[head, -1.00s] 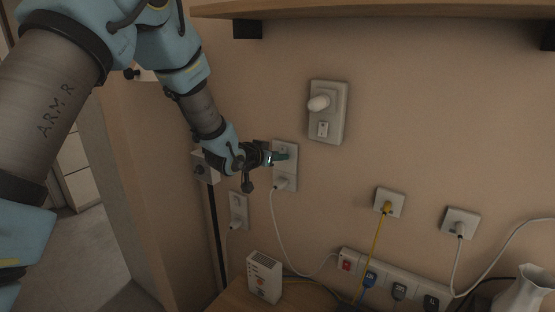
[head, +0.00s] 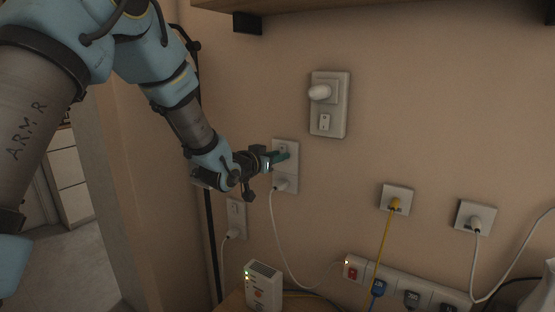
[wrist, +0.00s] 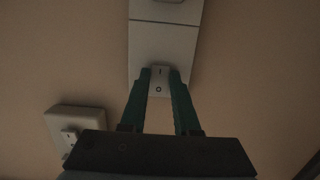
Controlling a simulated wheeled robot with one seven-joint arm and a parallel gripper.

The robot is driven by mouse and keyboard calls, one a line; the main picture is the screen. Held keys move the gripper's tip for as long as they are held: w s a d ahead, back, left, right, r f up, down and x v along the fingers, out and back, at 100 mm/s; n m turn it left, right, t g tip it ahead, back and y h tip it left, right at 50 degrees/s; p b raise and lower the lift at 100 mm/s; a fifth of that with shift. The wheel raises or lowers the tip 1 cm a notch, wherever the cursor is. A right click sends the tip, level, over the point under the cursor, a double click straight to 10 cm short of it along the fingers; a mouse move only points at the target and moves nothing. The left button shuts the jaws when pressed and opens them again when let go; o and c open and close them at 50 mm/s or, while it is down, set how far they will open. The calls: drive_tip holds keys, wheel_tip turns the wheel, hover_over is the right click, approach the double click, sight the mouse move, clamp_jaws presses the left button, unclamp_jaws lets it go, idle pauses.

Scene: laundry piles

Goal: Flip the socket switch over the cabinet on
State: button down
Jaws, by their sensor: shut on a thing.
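A white double-height socket plate (head: 292,187) is on the wall above the wooden cabinet top (head: 232,302), with a white plug (head: 279,184) in its lower part. My gripper (head: 284,156) is at the plate's upper part. In the wrist view, the two green fingers of my gripper (wrist: 160,70) are on either side of a small rocker switch (wrist: 159,83) marked I and O, shut on it. The rocker's exact tilt is hard to tell. A white box (head: 262,287) on the cabinet shows small lit lights.
Another socket plate (head: 236,208) is below left. A larger switched plate (head: 341,124) is right of my gripper. A power strip (head: 382,272) and wall sockets (head: 396,188) with cables are lower right. A wooden shelf (head: 350,5) is overhead.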

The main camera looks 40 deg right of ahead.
drive_tip(key=c, duration=0.6)
unclamp_jaws()
drive_tip(key=shift+c, duration=0.2)
drive_tip(key=b+v, duration=0.3)
drive_tip(key=v, duration=0.8)
drive_tip(key=w+a+f+n+t+y, duration=0.1)
drive_tip(key=w+a+f+n+y, duration=0.2)
drive_tip(key=a, duration=0.6)
drive_tip(key=w+a+f+n+t+y, duration=0.1)
drive_tip(key=w+a+f+n+y, duration=0.25)
drive_tip(key=a, duration=0.55)
drive_tip(key=w+a+f+n+t+y, duration=0.1)
drive_tip(key=w+a+f+y, duration=0.25)
drive_tip(key=w+a, duration=0.4)
drive_tip(key=s+a+f+n+g+y, duration=0.1)
drive_tip(key=s+a+n+g+y, duration=0.1)
drive_tip(key=s+a, duration=0.2)
drive_tip(key=s+a+f+n+g+y, duration=0.1)
drive_tip(key=s+a, duration=0.4)
drive_tip(key=a, duration=0.6)
drive_tip(key=s+a+f+n+g+y, duration=0.1)
drive_tip(key=s+a+n+g+y, duration=0.1)
drive_tip(key=a, duration=0.6)
drive_tip(key=s+n, duration=0.1)
drive_tip(key=s, duration=0.1)
drive_tip(key=shift+s+f+g+y, duration=0.25)
drive_tip(key=shift+s+g+y, duration=0.05)
drive_tip(key=shift+s, duration=0.05)
